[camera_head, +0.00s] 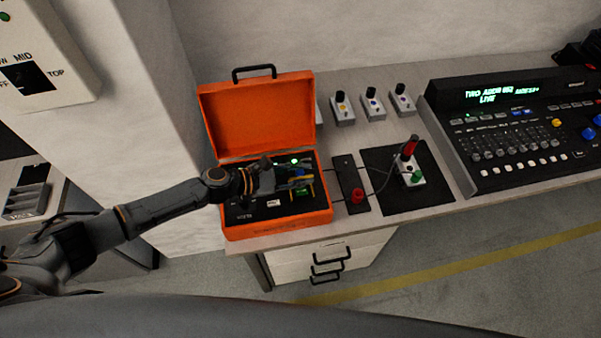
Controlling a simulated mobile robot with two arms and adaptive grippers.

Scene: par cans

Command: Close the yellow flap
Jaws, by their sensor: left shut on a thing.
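The yellow flap (303,180) shows as a small yellow piece inside the open orange case (322,212), on its dark panel. A green part lies just below it and a blue spot just above it. My left arm reaches in from the left over the case. My left gripper (286,181) is shut on the yellow flap, at its left side. The fingers hide part of the flap, and its exact tilt is too small to tell. My right gripper is not in view.
The case's orange lid (255,115) stands open behind. To the right are a red-knobbed strip (345,172), a small box with a red-topped lever (411,178) on a black mat, and a lighting console (510,130). Several small switch boxes stand along the wall.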

